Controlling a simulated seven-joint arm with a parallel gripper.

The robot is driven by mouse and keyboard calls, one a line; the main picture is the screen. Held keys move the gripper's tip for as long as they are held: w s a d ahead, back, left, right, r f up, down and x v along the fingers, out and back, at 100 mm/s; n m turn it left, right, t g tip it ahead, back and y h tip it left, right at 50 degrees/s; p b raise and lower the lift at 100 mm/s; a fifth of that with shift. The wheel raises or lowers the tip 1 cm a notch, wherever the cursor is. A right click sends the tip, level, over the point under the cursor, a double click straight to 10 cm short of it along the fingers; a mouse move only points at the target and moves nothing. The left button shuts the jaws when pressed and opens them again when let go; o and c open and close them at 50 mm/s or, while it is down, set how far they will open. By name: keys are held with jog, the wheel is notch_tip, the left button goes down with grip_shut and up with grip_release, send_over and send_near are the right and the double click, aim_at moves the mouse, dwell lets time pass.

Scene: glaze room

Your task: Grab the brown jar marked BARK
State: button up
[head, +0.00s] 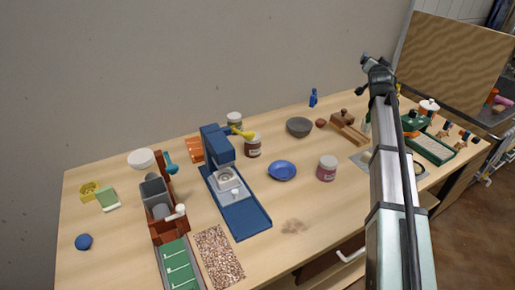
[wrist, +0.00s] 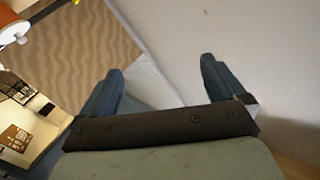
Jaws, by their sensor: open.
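A brown jar (head: 253,147) with a pale label stands on the table just right of the blue press-like machine. Its lettering is too small to read. A pale-lidded jar (head: 234,120) stands behind it, and a pink jar (head: 327,169) stands nearer, to the right. My gripper is open and empty in the wrist view (wrist: 161,67), with its two blue-grey fingers apart. It faces the wall and a wavy-patterned board, and no jar shows between the fingers. In the head view my arm reaches up on the right, far from the brown jar.
The blue machine (head: 236,207) with a yellow handle stands close left of the brown jar. A blue bowl (head: 282,171) and a grey bowl (head: 299,127) lie to its right. The wavy board (head: 456,62) stands at the back right. Bare tabletop lies around the pink jar.

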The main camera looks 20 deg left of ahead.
jog(key=s+a+r+n+y, duration=0.1)
jog(key=s+a+r+n, duration=0.25)
jog(key=a, duration=0.65)
jog(key=s+a+r+n+y, duration=0.25)
jog(key=a+r, duration=0.25)
jog(key=a, duration=0.6)
jog(key=s+a+r+n+y, duration=0.1)
jog(key=s+a+r+n, duration=0.2)
jog(key=a, duration=0.7)
jog(key=n+g, duration=1.1)
jog(key=g, duration=0.5)
send_near(256, 138)
jog(key=f, duration=0.1)
jog(key=x, duration=0.8)
jog(key=shift+w+a, duration=0.2)
jog(key=shift+x, duration=2.65)
jog(key=shift+d, duration=0.15)
